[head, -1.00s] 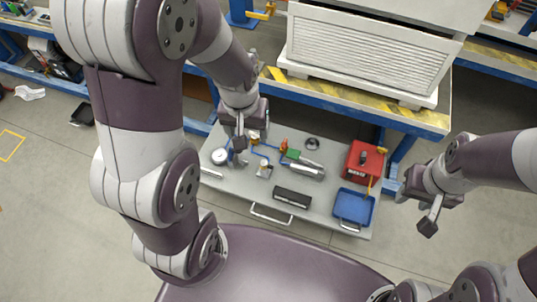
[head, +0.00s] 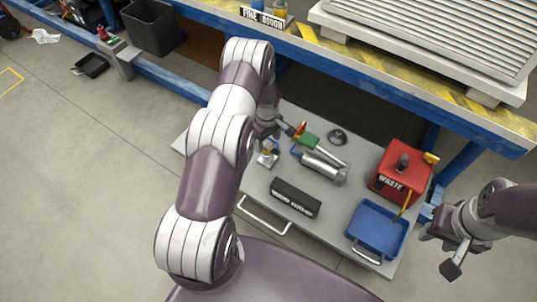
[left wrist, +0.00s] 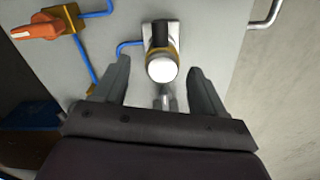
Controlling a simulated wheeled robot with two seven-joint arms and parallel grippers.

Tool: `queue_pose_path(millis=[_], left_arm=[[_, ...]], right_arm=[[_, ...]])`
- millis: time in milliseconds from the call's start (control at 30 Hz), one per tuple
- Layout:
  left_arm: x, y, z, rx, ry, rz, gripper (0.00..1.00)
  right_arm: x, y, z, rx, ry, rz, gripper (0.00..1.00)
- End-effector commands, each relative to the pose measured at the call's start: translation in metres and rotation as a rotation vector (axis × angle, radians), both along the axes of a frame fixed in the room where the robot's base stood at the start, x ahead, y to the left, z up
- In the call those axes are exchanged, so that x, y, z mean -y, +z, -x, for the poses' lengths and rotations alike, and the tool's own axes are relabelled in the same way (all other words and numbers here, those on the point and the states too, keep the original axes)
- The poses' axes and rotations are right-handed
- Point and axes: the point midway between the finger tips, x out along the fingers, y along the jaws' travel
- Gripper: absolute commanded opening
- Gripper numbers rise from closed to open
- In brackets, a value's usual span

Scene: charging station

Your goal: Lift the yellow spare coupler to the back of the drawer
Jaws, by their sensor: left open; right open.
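The grey drawer (head: 310,235) is pulled out below the bench, with bar handles along its front. A small upright fitting with a yellow band (head: 267,158) stands on a pale base plate in it; I take it for the yellow spare coupler. In the left wrist view the fitting (left wrist: 162,62) has a round white top and lies between my fingertips, with a blue hose beside it. My left gripper (left wrist: 158,72) is open over it, with no clear contact; in the head view my arm mostly hides it. My right gripper (head: 450,250) is open and empty, right of the drawer.
An orange-handled valve (left wrist: 38,28) sits on blue hose near the left fingers. The drawer also holds a metal cylinder (head: 322,167), a black labelled block (head: 295,198), a red WASTE box (head: 402,172) and a blue tray (head: 376,230). The bench edge (head: 400,88) overhangs the back.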

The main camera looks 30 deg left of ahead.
Motion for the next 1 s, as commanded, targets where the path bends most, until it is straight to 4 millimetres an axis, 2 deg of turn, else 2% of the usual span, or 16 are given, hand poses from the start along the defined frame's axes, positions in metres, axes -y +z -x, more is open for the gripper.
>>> queue_pose_path(millis=[133,300,533,567,700,767,1000], left_arm=[[0.0,-0.019,0.0,0.0,-0.001,0.0,0.71],[0.0,-0.052,0.002,-0.001,-0.001,0.001,0.71],[0.0,-0.053,0.001,0.001,-0.002,-0.001,0.71],[0.0,-0.053,0.001,0.001,-0.002,-0.001,0.68],[0.0,-0.053,0.001,0.001,-0.002,-0.001,0.22],[0.0,-0.053,0.001,0.001,-0.002,0.0,0.06],[0.0,-0.052,0.001,0.001,-0.002,0.0,0.05]], right_arm=[[0.0,-0.014,0.0,0.0,0.0,0.0,0.43],[0.0,-0.037,0.0,0.0,0.0,0.0,0.43],[0.0,-0.035,0.0,0.0,0.0,0.0,0.43],[0.0,-0.035,0.0,0.0,0.0,0.0,0.43],[0.0,-0.035,0.0,0.0,0.0,0.0,0.43],[0.0,-0.035,0.0,0.0,0.0,0.0,0.43],[0.0,-0.035,0.0,0.0,0.0,0.0,0.43]])
